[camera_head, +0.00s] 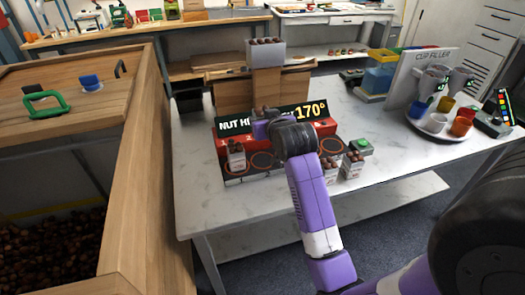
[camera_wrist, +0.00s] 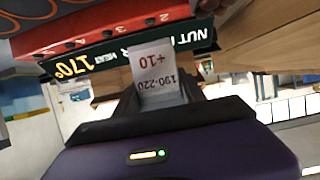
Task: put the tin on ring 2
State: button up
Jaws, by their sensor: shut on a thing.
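My gripper (camera_wrist: 165,100) is shut on a pale tin (camera_wrist: 157,78) whose label reads "+10" and "190-220", upside down in the wrist view. In the head view my purple gripper (camera_head: 268,126) is at the nut heater's sign (camera_head: 308,112), which reads 170°; the arm hides most of the held tin there. The wrist view shows the heater's numbered red edge (camera_wrist: 110,35) beyond the tin. My arm partly covers the rings.
More chestnut tins (camera_head: 352,165) stand right of the heater, near a green-topped item (camera_head: 361,146). A wooden stand (camera_head: 232,98) with a chestnut-filled grey tray (camera_head: 266,56) rises behind. A plate of cups (camera_head: 438,128) is at the right. The table's front left (camera_head: 200,205) is clear.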

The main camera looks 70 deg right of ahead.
notch_tip(320, 180, down, 11)
jog(key=shift+f+b, duration=0.2)
jog(key=shift+b, duration=0.35)
jog(key=shift+f, duration=0.1)
jog(key=o, duration=1.5)
